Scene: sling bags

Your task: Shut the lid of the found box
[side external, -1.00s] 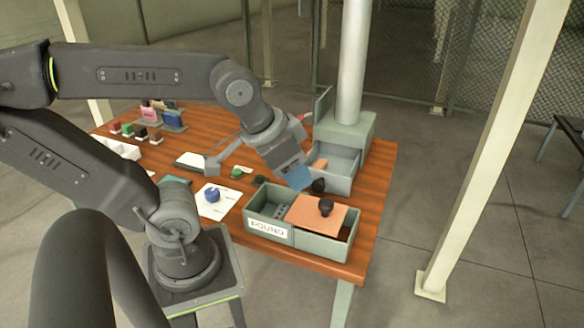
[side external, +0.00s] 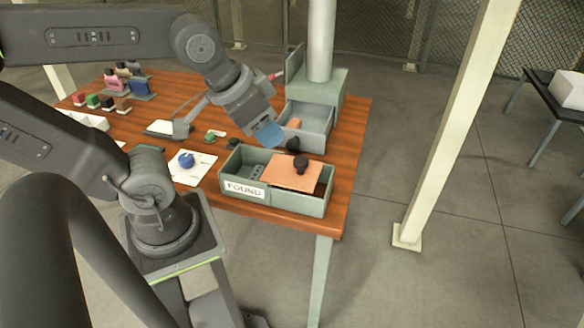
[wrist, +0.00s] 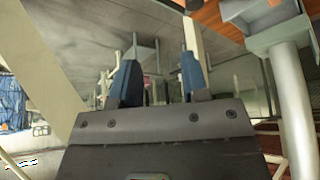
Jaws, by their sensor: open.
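The grey-green found box (side external: 246,189) stands at the table's front edge with a "FOUND" label on its front. An orange lid panel (side external: 282,176) with a black knob (side external: 301,165) lies over its middle and right part. The left part is uncovered and shows grey contents. My gripper (side external: 268,136) is above and behind the box, near a second dark knob (side external: 293,144); I cannot tell whether it touches anything. In the wrist view my gripper (wrist: 158,78) has its two blue-tipped fingers apart with nothing between them. The found box is not recognisable there.
A grey open drawer (side external: 318,128) with an orange piece sits behind the box, below a column (side external: 321,40). A blue round item (side external: 186,160) lies on white paper (side external: 197,173) to the left. Coloured blocks stand at the far left. A post (side external: 450,120) rises at the right.

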